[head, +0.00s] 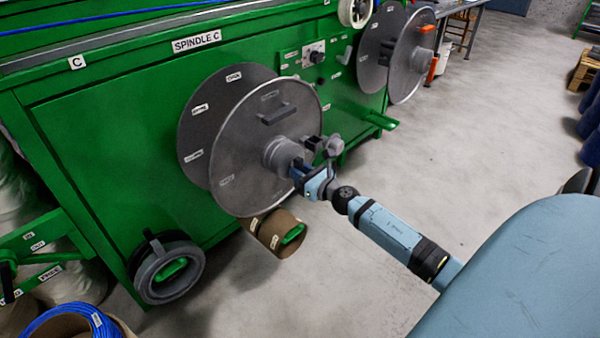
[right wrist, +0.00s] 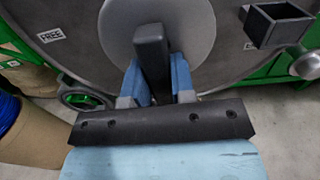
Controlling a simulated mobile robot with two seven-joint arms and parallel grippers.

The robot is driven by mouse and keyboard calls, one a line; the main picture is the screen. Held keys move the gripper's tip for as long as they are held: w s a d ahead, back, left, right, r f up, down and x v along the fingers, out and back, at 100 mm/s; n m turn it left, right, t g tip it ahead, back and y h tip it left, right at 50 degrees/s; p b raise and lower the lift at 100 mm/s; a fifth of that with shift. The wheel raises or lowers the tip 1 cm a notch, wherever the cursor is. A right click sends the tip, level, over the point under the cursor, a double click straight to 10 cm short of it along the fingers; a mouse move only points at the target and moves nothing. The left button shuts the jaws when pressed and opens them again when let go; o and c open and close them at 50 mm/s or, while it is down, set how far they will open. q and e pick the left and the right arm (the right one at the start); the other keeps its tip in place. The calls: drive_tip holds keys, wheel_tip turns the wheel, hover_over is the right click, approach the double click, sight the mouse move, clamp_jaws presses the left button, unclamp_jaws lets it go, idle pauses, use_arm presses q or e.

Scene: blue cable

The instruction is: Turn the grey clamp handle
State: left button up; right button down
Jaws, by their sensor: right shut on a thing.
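The grey clamp handle (right wrist: 151,50) is a dark grey bar standing out from the round hub (head: 282,155) at the middle of the large grey spool disc (head: 245,140). In the right wrist view it sits between the two blue fingers of my right gripper (right wrist: 156,82). My right gripper (head: 306,180) is shut on this handle in front of the disc, at the hub's lower right. In the head view the gripper hides most of the handle. My left gripper is in neither view.
The green machine (head: 110,110) labelled SPINDLE C stands behind the disc. A dark boxy bracket (right wrist: 277,24) and a round grey knob (right wrist: 307,65) are close to my right gripper. A cardboard tube (head: 275,233) is below the disc.

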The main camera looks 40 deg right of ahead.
drive_tip(key=c, duration=1)
unclamp_jaws()
drive_tip(key=shift+o, duration=0.2)
drive_tip(key=shift+s, duration=0.1)
drive_tip(key=s+d, duration=0.1)
drive_tip(key=s, duration=1.2)
drive_tip(key=shift+s, duration=0.3)
drive_tip(key=shift+d, duration=0.1)
